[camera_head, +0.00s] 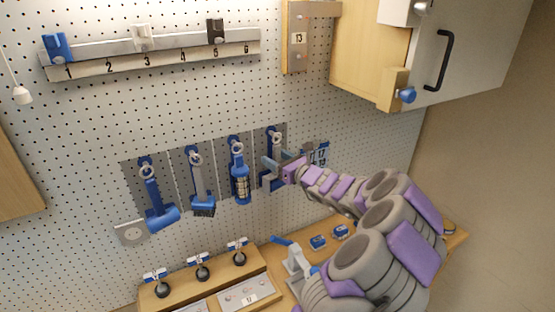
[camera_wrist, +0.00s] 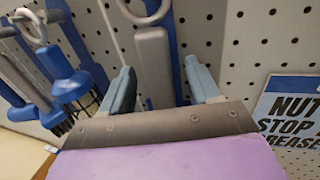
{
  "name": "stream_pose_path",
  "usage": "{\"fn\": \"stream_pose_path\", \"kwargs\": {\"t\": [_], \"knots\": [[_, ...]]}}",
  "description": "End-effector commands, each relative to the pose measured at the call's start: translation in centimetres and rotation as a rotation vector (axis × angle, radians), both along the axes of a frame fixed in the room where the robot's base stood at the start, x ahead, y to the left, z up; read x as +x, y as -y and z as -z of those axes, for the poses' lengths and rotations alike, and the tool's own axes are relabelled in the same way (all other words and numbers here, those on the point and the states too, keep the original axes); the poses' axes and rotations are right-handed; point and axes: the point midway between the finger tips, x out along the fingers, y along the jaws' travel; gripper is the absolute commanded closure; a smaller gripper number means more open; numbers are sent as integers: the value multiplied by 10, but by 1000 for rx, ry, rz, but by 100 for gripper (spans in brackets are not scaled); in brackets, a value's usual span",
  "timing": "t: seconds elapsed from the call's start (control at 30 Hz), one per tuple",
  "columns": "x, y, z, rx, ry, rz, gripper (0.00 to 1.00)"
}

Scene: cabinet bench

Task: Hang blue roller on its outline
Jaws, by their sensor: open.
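Several blue tools hang by rings on grey panels of the pegboard in the head view. The rightmost blue tool (camera_head: 275,146), likely the roller, hangs from a ring on its panel; its lower part is partly hidden by my gripper (camera_head: 277,168). In the wrist view a grey shaft with blue edges (camera_wrist: 154,62) hangs from a ring and lies between the fingers of my open gripper (camera_wrist: 158,80). The fingers stand apart on either side of it, and I cannot tell whether they touch it. The roller's head is not visible.
A sign (camera_wrist: 292,115) is close on the right. Below is a bench with black knobs (camera_head: 203,272). A wall cabinet (camera_head: 455,60) hangs upper right.

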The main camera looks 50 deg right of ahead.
Motion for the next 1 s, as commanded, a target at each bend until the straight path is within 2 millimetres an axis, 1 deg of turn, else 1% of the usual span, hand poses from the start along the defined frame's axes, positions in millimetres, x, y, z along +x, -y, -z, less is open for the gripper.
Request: {"fn": "stream_pose_path", "kwargs": {"t": [0.17, 0.27, 0.6, 1.0], "knots": [[-3, 1, 0, 2, 0, 1, 38], [-13, 2, 1, 2, -1, 3, 38], [-76, 0, 0, 2, 1, 6, 38], [-142, -4, 1, 1, 0, 4, 38]]}}
